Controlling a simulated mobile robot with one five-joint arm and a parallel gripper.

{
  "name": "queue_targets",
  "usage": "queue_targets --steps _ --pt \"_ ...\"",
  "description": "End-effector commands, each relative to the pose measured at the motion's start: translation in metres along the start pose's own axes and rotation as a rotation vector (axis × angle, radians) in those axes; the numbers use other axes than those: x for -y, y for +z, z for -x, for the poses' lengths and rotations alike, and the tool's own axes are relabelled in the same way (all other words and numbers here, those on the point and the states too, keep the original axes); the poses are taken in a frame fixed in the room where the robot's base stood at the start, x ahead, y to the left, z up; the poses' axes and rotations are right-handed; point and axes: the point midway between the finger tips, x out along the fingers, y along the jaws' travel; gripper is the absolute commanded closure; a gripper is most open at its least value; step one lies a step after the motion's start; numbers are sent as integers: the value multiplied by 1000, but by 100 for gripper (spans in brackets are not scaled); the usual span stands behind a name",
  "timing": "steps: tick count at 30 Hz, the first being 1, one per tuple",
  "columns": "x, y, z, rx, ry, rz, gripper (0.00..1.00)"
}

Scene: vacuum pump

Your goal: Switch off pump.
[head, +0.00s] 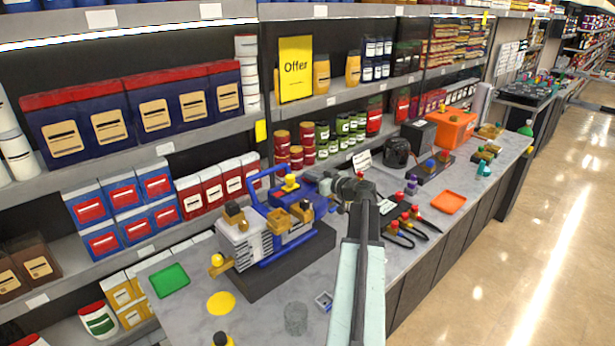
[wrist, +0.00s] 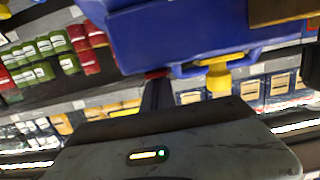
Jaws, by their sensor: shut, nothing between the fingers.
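The pump (head: 267,238) has a blue body with a blue handle, a ribbed grey block and brass-coloured fittings. It stands on a dark base on the counter. Its blue body (wrist: 175,35) fills the top of the wrist view, with a yellow part (wrist: 218,76) below it. My gripper (head: 308,180) is at the pump's upper right side. In the wrist view my gripper (wrist: 156,80) is shut and empty, its tip close to the blue body. A small red patch shows at the tip; I cannot tell whether it is a switch or whether I touch it.
The grey counter (head: 185,318) holds a green mat (head: 170,281), a yellow disc (head: 221,303), a glass (head: 296,318) and an orange tray (head: 448,202). Red-and-black tools (head: 408,222) lie right of my arm. Stocked shelves stand close behind. The floor at right is clear.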

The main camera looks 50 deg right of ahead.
Motion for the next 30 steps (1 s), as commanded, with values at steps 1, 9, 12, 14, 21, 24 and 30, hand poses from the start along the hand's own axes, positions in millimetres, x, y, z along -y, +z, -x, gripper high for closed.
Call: queue_targets --steps 1,9,12,14,21,24,30 --pt "0 0 0 0 0 0 100" --pt "1 -39 3 -1 -2 0 100" --pt "2 -50 15 0 0 0 100" --pt "2 -50 32 -1 3 0 100" --pt "2 -59 82 0 2 -1 100" --pt "2 -60 94 0 -1 0 100" --pt "2 -60 101 -1 -2 0 100"
